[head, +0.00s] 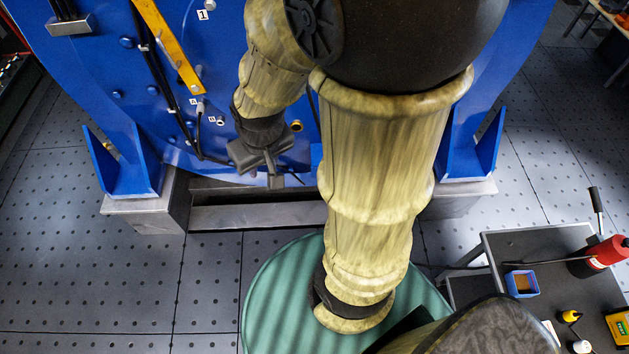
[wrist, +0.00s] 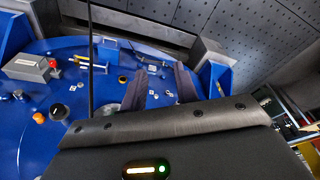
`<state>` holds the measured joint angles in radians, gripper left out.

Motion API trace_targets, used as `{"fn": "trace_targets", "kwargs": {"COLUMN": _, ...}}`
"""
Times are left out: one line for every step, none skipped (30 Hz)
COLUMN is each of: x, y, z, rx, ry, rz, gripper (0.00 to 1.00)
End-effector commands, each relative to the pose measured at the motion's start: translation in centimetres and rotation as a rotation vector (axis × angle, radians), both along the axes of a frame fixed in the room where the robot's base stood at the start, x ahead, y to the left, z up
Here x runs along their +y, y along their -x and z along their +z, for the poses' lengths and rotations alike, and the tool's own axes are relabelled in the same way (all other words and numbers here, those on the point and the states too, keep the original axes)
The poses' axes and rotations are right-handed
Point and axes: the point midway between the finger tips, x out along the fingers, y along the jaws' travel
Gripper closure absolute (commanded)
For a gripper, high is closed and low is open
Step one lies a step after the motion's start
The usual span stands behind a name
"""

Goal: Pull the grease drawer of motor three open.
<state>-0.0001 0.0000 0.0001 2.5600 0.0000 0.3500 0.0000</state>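The blue motor housing (head: 135,75) fills the upper left of the head view and much of the wrist view (wrist: 50,135). A silver metal ledge or box front (head: 70,24) juts from its upper left; I cannot tell whether it is the grease drawer. A white label "1" (head: 203,15) is on the face; I see no clear "3". My gripper (head: 262,170) is in front of the lower face. In the wrist view my gripper (wrist: 160,78) has its two dark fingers apart with nothing between them. My arm hides the right part of the face.
Black cables and a yellow bar (head: 168,45) are on the face. A grey box with a red knob (wrist: 30,68) and an orange knob (wrist: 39,118) protrude. Blue brackets (head: 125,165) flank the base. A grey cart (head: 560,250) stands right; dotted floor (head: 90,280) lies open left.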

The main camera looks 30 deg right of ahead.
Motion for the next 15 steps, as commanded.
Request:
{"fn": "trace_targets", "kwargs": {"x": -0.01, "y": 0.00, "z": 0.00, "rx": 0.000, "ry": 0.000, "rz": 0.000, "gripper": 0.70}}
{"fn": "trace_targets", "kwargs": {"x": -0.01, "y": 0.00, "z": 0.00, "rx": 0.000, "ry": 0.000, "rz": 0.000, "gripper": 0.70}}
{"fn": "trace_targets", "kwargs": {"x": -0.01, "y": 0.00, "z": 0.00, "rx": 0.000, "ry": 0.000, "rz": 0.000, "gripper": 0.70}}
{"fn": "trace_targets", "kwargs": {"x": -0.01, "y": 0.00, "z": 0.00, "rx": 0.000, "ry": 0.000, "rz": 0.000, "gripper": 0.70}}
{"fn": "trace_targets", "kwargs": {"x": -0.01, "y": 0.00, "z": 0.00, "rx": 0.000, "ry": 0.000, "rz": 0.000, "gripper": 0.70}}
{"fn": "trace_targets", "kwargs": {"x": -0.01, "y": 0.00, "z": 0.00, "rx": 0.000, "ry": 0.000, "rz": 0.000, "gripper": 0.70}}
{"fn": "trace_targets", "kwargs": {"x": -0.01, "y": 0.00, "z": 0.00, "rx": 0.000, "ry": 0.000, "rz": 0.000, "gripper": 0.70}}
{"fn": "trace_targets", "kwargs": {"x": -0.01, "y": 0.00, "z": 0.00, "rx": 0.000, "ry": 0.000, "rz": 0.000, "gripper": 0.70}}
{"fn": "trace_targets", "kwargs": {"x": -0.01, "y": 0.00, "z": 0.00, "rx": 0.000, "ry": 0.000, "rz": 0.000, "gripper": 0.70}}
{"fn": "trace_targets", "kwargs": {"x": -0.01, "y": 0.00, "z": 0.00, "rx": 0.000, "ry": 0.000, "rz": 0.000, "gripper": 0.70}}
{"fn": "trace_targets", "kwargs": {"x": -0.01, "y": 0.00, "z": 0.00, "rx": 0.000, "ry": 0.000, "rz": 0.000, "gripper": 0.70}}
{"fn": "trace_targets", "kwargs": {"x": 0.00, "y": -0.02, "z": -0.06, "rx": -0.001, "ry": 0.000, "rz": 0.000, "gripper": 0.70}}
{"fn": "trace_targets", "kwargs": {"x": 0.01, "y": -0.08, "z": -0.19, "rx": -0.002, "ry": -0.001, "rz": 0.000, "gripper": 0.70}}
{"fn": "trace_targets", "kwargs": {"x": 0.04, "y": -0.21, "z": -0.39, "rx": -0.004, "ry": -0.002, "rz": 0.000, "gripper": 0.70}}
{"fn": "trace_targets", "kwargs": {"x": 0.09, "y": -0.46, "z": -0.81, "rx": -0.009, "ry": -0.004, "rz": 0.000, "gripper": 0.70}}
